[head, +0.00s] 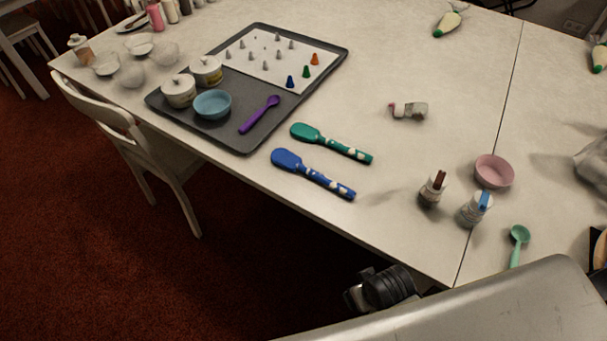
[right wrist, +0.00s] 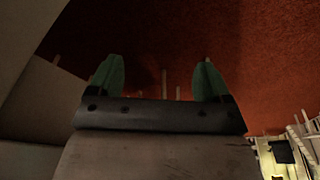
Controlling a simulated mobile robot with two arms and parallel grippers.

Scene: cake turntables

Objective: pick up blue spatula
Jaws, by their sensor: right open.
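The blue spatula (head: 313,175) lies flat on the pale table, near its front edge. Its blue head points to the upper left and its speckled handle to the lower right. A green spatula (head: 331,144) lies just behind it, almost parallel and apart from it. My right gripper (right wrist: 160,80) shows in the right wrist view, with two green fingertips spread wide and nothing between them. That view shows dark red carpet beyond the fingers and no spatula. My left gripper is not in view.
A white chair (head: 130,141) stands at the left edge.

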